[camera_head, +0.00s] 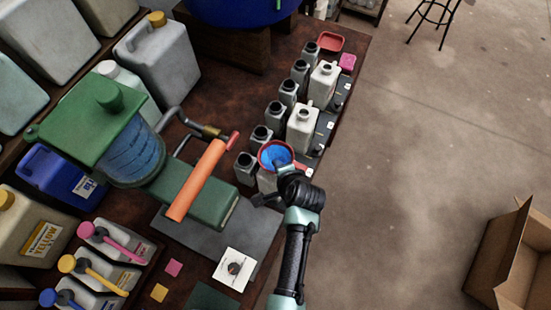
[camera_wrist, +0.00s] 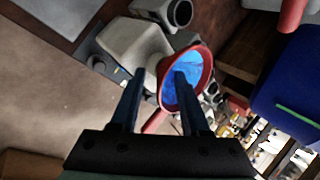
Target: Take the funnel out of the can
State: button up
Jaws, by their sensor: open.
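The funnel (camera_head: 276,147) has a red rim and a blue inside, and sits over the mouth of a pale can (camera_head: 266,184) at the near end of the row. Its spout is hidden. In the wrist view the funnel (camera_wrist: 208,72) is tilted in the picture, with a red tab at its lower left, beside the pale can body (camera_wrist: 130,42). My gripper (camera_wrist: 160,73) is open, its fingers pointing at the funnel. The right finger overlaps the blue bowl, and the red tab shows between the fingers. I cannot tell whether they touch. In the head view my gripper (camera_head: 273,185) is right by the can.
Several small grey cans and two white jugs (camera_head: 302,127) stand along the table's right edge. A green machine with an orange lever (camera_head: 197,180) stands to the left. A white card (camera_head: 234,269) lies nearby.

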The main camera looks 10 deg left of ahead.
grip_shut()
dwell(0.3)
jog(key=shift+r, duration=0.2)
